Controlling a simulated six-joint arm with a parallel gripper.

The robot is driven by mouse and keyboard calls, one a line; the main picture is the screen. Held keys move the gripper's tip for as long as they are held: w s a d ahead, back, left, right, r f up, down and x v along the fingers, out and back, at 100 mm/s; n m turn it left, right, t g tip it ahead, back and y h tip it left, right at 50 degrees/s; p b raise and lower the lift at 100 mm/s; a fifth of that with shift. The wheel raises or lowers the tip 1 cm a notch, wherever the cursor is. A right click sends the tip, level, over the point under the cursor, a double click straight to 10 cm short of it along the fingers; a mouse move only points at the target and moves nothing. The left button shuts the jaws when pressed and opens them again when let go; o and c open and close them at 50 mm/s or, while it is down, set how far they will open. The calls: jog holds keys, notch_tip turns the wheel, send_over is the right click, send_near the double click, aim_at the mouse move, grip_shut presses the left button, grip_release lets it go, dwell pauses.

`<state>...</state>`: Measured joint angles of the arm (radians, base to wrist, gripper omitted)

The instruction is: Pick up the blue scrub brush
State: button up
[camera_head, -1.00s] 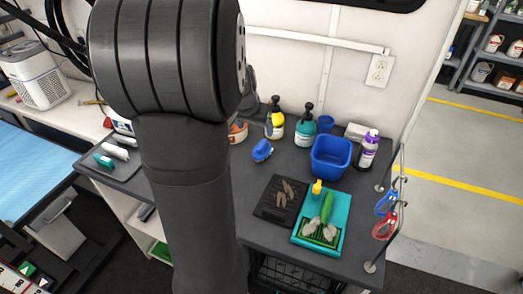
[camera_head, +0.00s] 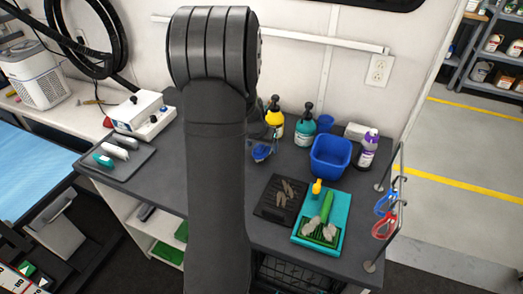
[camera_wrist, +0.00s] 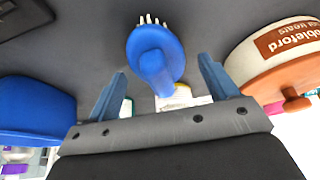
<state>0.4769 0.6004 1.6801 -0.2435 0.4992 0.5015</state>
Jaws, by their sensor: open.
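The blue scrub brush (camera_head: 262,153) lies on the grey counter, just right of my arm. The wrist view shows the brush (camera_wrist: 157,50) closer, with its rounded blue body and pale bristles at the far end. My gripper (camera_wrist: 163,68) is open, one blue finger on each side of the brush's near part, with a visible gap on both sides. In the head view my gripper (camera_head: 262,141) is partly hidden by my arm, its fingers showing around the brush. I cannot tell whether the fingers touch the counter.
A blue basin (camera_head: 331,157) stands to the right of the brush. Yellow (camera_head: 275,120) and teal (camera_head: 304,127) pump bottles stand behind. A dark mat (camera_head: 279,201) and a teal tray (camera_head: 326,212) lie in front.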

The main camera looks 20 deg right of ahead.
jog(key=shift+w+d+f, duration=0.1)
jog(key=shift+f, duration=0.1)
jog(key=c, duration=1.2)
jog(key=shift+r, duration=0.65)
notch_tip(320, 180, up, 3)
jog(key=shift+f, duration=0.15)
jog(key=s+d+r, duration=0.2)
jog(key=s, duration=0.1)
jog(key=s+d+r, duration=0.2)
jog(key=s, duration=0.1)
jog(key=s+d+r, duration=0.1)
jog(key=s+r, duration=0.2)
jog(key=s, duration=0.1)
jog(key=shift+d, duration=0.4)
